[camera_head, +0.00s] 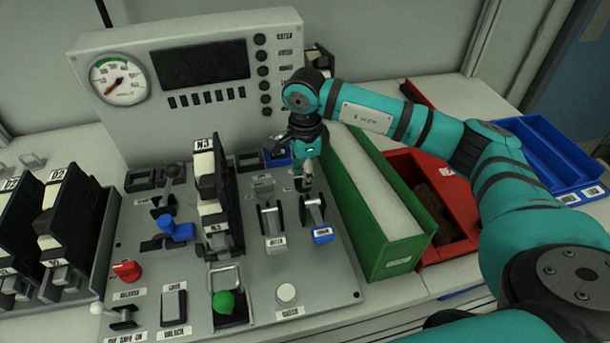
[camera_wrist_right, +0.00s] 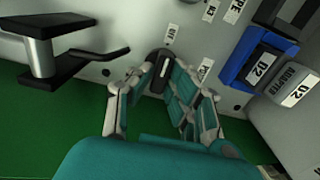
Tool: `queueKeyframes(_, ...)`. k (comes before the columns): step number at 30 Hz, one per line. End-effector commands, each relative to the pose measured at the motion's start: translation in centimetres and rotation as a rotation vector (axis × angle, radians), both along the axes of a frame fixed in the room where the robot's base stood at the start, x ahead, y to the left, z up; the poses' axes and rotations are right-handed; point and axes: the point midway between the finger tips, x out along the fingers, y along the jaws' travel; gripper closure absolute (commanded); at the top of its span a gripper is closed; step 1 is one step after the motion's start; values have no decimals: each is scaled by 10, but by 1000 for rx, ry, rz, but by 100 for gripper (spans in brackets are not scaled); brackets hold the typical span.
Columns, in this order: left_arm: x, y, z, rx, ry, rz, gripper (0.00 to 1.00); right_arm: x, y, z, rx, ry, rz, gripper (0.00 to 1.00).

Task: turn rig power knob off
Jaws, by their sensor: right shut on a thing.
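My right gripper (camera_head: 303,184) reaches down to the back right part of the grey control panel (camera_head: 180,300). In the wrist view, its two fingers (camera_wrist_right: 158,82) close around a small dark knob (camera_wrist_right: 160,62), which stands on the panel face. A small white label, apparently reading OFF, sits just beyond the knob. The head view does not show this knob clearly, as the gripper covers it. A red knob (camera_head: 127,271) sits at the front left of the panel, apart from the gripper. My left gripper is not in view.
A green bin (camera_head: 375,200) stands close to the right of the gripper, with a red bin (camera_head: 450,245) and blue trays (camera_head: 555,160) beyond. Levers, including a blue-handled one (camera_head: 322,235), stand just in front. A gauge box (camera_head: 200,90) rises behind. A blue adapter holder (camera_wrist_right: 262,58) is near the knob.

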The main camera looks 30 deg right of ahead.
Motion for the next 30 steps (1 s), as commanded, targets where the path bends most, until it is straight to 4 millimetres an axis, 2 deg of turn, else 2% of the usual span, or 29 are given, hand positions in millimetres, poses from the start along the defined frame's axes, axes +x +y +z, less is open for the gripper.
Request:
queueKeyframes(11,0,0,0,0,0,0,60,1,0,2,1,-6,5,100)
queueKeyframes(12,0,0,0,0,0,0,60,1,0,2,1,-6,5,80)
queueKeyframes(16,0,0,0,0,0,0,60,1,0,2,1,-4,4,63)
queueKeyframes(17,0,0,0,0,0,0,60,1,0,2,0,-4,4,62)
queueKeyframes(25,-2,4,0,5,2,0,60,1,0,2,0,-2,4,62)
queueKeyframes(30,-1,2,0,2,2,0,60,1,0,21,1,-6,4,62)
